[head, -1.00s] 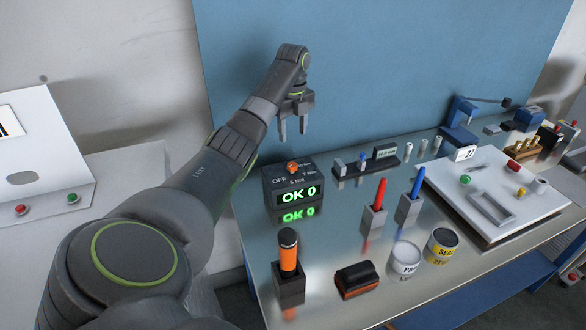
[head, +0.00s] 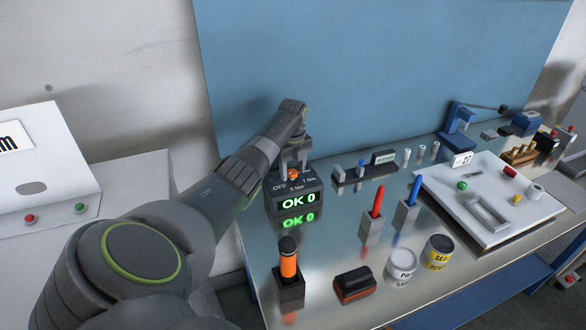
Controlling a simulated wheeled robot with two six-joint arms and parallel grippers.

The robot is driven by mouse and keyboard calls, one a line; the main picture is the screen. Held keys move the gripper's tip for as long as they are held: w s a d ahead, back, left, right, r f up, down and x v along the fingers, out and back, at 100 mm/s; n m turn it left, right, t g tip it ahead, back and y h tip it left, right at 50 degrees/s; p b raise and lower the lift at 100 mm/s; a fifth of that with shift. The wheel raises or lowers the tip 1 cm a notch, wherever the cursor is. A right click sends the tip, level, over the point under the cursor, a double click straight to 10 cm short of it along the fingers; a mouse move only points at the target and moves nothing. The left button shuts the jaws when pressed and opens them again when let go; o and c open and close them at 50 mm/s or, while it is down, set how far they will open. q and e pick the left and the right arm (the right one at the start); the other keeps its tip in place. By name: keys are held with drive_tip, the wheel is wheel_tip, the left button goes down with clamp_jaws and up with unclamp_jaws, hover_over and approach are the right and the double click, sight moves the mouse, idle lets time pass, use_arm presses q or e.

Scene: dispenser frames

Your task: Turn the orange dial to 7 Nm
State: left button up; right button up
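The orange dial (head: 293,175) sits on top of a dark grey box (head: 312,184) near the back left of the metal table. Labels OFF, 5 Nm and 7 Nm show around it; another label is hidden by my gripper. The mark the dial points to is too small to read. My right gripper is not in view.
An orange-and-black screwdriver-like tool (head: 288,258) stands in a holder in front of the box. Red (head: 377,202) and blue (head: 414,190) pens in holders stand to the right. A dark rack (head: 350,176) is close beside the box. The blue panel (head: 370,70) rises behind.

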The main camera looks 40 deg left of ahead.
use_arm(q)
drive_tip(key=c, duration=0.9)
